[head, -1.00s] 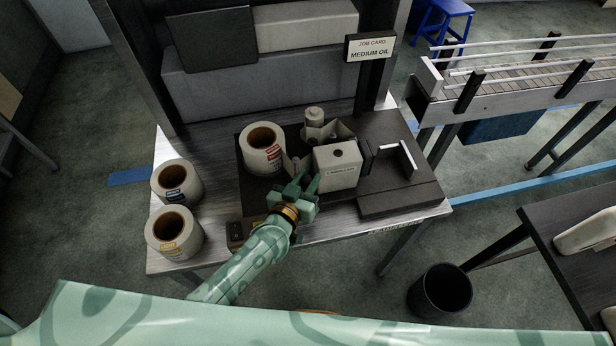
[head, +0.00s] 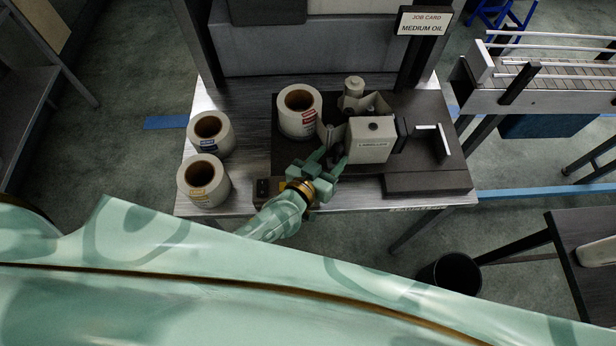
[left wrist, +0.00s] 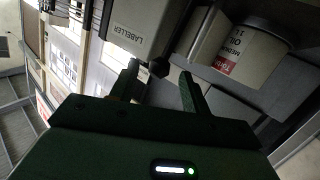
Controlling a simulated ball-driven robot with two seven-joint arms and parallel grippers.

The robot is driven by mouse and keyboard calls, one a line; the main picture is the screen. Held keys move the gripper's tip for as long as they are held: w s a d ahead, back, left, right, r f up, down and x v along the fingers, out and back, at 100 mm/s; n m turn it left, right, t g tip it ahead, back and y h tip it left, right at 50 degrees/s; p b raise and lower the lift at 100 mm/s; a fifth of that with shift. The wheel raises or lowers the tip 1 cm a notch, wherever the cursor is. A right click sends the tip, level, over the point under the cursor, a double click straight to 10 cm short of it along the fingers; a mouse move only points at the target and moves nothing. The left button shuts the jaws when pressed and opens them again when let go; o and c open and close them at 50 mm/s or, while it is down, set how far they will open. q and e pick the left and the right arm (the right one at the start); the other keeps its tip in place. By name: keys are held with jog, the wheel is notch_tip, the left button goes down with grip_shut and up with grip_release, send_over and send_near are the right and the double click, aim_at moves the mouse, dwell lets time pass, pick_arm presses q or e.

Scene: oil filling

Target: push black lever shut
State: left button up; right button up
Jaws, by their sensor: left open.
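The white labeller box (head: 369,141) stands on a dark base plate on the metal bench. Its "LABELLER" side also shows in the left wrist view (left wrist: 138,30). A dark knob-like piece (left wrist: 158,68), which may be the end of the black lever, sticks out at the labeller's lower edge. My left gripper (head: 330,160) is open at the labeller's left front corner. In the left wrist view its fingers (left wrist: 160,72) stand on either side of the dark piece. I cannot tell whether they touch it. The lever's full length is hidden. My right gripper is out of view.
A label roll (head: 299,112) with a red mark stands left of the labeller. Two more rolls, one blue-marked (head: 210,134) and one yellow-marked (head: 203,181), stand at the bench's left. A job card (head: 423,22) reads "MEDIUM OIL". A black bin (head: 450,275) is on the floor.

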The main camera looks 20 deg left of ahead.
pick_arm(q)
jog(key=p+v, duration=0.1)
jog(key=v, duration=1.1)
jog(key=shift+r, duration=0.15)
